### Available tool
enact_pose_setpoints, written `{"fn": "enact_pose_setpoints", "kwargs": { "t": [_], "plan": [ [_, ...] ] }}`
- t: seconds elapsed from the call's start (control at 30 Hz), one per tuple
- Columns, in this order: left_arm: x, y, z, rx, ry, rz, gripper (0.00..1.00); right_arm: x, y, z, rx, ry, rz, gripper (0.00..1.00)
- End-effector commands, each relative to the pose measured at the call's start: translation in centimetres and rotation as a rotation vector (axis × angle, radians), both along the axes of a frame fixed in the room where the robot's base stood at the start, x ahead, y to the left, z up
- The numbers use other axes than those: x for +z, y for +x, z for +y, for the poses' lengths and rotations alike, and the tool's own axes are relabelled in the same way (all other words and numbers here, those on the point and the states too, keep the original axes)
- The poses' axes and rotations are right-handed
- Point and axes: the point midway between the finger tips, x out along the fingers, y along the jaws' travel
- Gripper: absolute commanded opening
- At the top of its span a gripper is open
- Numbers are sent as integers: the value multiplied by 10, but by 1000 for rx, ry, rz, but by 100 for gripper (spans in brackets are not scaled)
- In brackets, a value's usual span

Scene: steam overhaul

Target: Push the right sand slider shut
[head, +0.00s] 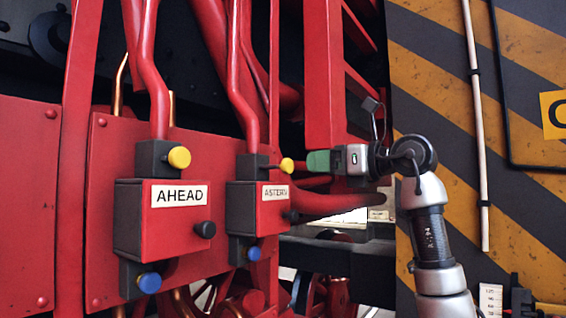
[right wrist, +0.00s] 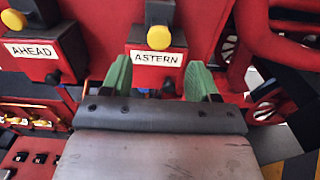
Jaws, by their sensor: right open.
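Two red sand boxes with dark blocks above and below hang on a red panel, labelled AHEAD (head: 180,195) and ASTERN (head: 273,192). The ASTERN box is the right one. A black knob (head: 290,216) sticks out of its front; in the right wrist view that knob (right wrist: 168,86) is partly hidden. I cannot tell how far the slider is open. My right gripper (head: 318,161) has green fingers and is just right of and above the ASTERN box in the head view. In the right wrist view the fingers (right wrist: 158,65) are spread, with the ASTERN label between them.
Yellow knobs (head: 179,157) sit above and blue knobs (head: 149,283) below the boxes. Red pipes (head: 148,60) run down to them. A red frame post (head: 322,75) stands behind my right gripper. A black-and-yellow striped wall (head: 440,80) is on the right.

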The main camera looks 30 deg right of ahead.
Motion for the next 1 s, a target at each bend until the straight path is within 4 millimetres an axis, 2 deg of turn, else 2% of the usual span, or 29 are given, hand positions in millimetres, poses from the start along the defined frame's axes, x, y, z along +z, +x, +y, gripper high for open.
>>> {"fn": "enact_pose_setpoints", "kwargs": {
  "t": [0.03, 0.2, 0.43, 0.6, 0.87, 1.0],
  "plan": [
    [8, -1, 0, 0, 0, 2, 43, 4, 9, 5, 3, 1, 3, 60],
    [26, -6, -1, 0, -1, 7, 43, 4, 41, 18, 5, 2, 4, 60],
    [42, -6, -2, 0, -2, 9, 43, 3, 73, 31, 4, 2, 1, 60],
    [46, -4, -2, 0, -2, 6, 43, 1, 83, 35, 3, 2, -1, 60],
    [45, -3, -2, 0, -2, 6, 43, 0, 84, 35, 2, 2, -1, 60],
    [45, -3, -2, 0, -2, 6, 43, 0, 84, 35, 3, 2, -1, 42]
  ]
}}
